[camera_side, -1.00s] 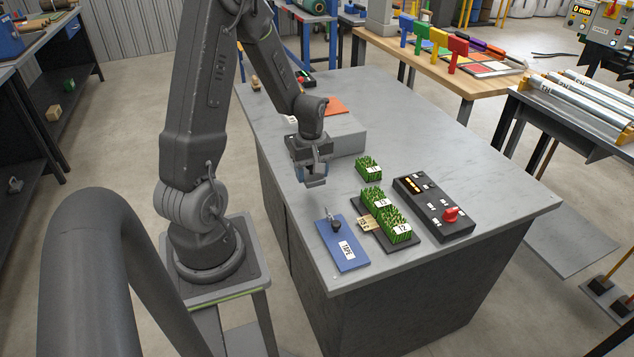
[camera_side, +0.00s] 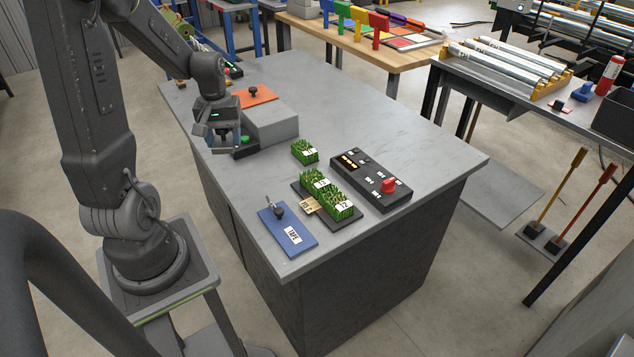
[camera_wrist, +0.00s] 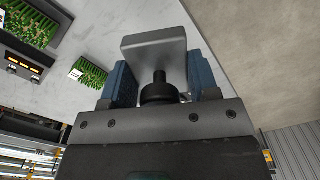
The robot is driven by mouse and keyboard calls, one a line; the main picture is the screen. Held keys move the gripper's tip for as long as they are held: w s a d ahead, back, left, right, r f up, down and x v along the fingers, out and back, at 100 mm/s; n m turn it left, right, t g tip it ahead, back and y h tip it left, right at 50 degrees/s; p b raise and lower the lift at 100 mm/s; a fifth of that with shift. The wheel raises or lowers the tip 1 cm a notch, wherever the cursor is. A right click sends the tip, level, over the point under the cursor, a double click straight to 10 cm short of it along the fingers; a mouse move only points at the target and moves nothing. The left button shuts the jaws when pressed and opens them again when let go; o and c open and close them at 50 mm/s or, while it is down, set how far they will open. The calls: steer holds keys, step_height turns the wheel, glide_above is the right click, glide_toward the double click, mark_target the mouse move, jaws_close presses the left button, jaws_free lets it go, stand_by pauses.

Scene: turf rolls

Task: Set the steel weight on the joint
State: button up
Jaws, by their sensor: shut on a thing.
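My gripper (camera_side: 221,130) is shut on the steel weight, a grey slab (camera_wrist: 155,42) with a black knob (camera_wrist: 158,88) between my blue fingers in the wrist view. In the side view it is held at the left edge of the bench, left of the grey block. Two turf pieces (camera_side: 315,183) (camera_side: 341,204) lie end to end on a dark tray (camera_side: 352,221), right of and nearer the camera than my gripper. Their joint (camera_side: 328,194) is bare of any weight. Another turf piece (camera_side: 305,152) lies apart behind them.
A control box (camera_side: 372,180) with a red knob stands right of the tray. A blue plate (camera_side: 285,230) with a knob and a wooden tag (camera_side: 310,207) lie left of it. A grey block (camera_side: 272,126), an orange plate (camera_side: 256,96) and a green button (camera_side: 245,139) are near my gripper.

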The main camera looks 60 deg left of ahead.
steer(key=w+d+r+m, duration=0.4)
steer(key=w+d+m, duration=0.55)
steer(key=m, duration=0.25)
steer(key=w+d+f, duration=0.4)
steer(key=d, duration=0.1)
steer(key=w+d+f, duration=0.2)
steer(key=d+f, duration=0.1)
steer(key=shift+w+d, duration=0.15)
steer(key=shift+w, duration=0.25)
steer(key=shift+w+d+f, duration=0.1)
steer(key=shift+f, duration=1)
steer(key=shift+w+d+f, duration=0.1)
steer(key=shift+f, duration=1)
steer(key=shift+f, duration=0.1)
steer(key=o, duration=1.2)
